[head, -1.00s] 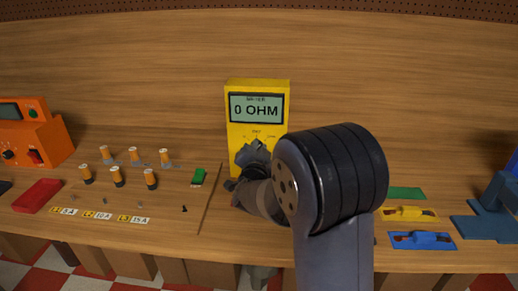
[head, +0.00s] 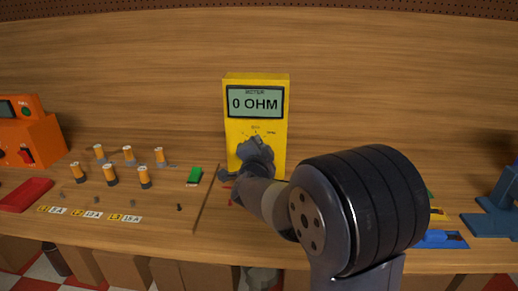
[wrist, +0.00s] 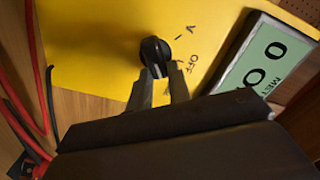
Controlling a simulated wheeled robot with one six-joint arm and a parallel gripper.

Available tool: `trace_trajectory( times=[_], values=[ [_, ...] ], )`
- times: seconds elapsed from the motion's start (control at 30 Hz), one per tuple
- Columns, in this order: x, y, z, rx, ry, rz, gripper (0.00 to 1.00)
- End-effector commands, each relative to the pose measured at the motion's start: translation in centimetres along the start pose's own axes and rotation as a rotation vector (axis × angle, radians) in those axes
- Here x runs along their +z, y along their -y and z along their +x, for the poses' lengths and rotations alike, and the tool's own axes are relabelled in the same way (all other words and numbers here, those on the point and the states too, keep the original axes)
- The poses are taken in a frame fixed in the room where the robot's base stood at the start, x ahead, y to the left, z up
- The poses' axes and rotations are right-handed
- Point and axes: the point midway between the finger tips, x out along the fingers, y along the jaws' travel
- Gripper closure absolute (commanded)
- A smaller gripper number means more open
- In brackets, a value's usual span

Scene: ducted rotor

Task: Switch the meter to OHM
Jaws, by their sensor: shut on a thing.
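The yellow meter (head: 255,79) stands upright at the back of the bench. Its screen (head: 255,103) reads "0 OHM" in the head view; the wrist view shows part of the screen (wrist: 270,62) at the right. A black round dial knob (wrist: 155,52) sits on the yellow face (wrist: 90,40), with "OFF" and "V" marks beside it. My gripper (wrist: 161,75) has its two fingers at the knob and is shut on it. In the head view my gripper (head: 255,150) covers the knob and the lower middle of the meter.
Red and black leads (wrist: 25,120) hang left of the meter in the wrist view. An orange device (head: 30,135) stands far left. A blue tool (head: 440,240) lies at right, partly behind my arm.

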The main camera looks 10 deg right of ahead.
Motion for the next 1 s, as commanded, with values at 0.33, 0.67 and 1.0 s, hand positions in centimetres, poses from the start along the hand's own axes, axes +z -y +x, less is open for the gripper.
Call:
trace_trajectory(
  times=[0.33, 0.67, 1.0],
  values=[
    [0.0, 0.0, 0.0, 0.001, 0.001, 0.000, 0.64],
    [0.0, 0.0, -0.2, 0.000, 0.001, -0.001, 0.60],
    [0.1, 0.0, -5.6, -0.002, 0.003, -0.001, 0.60]
  ],
)
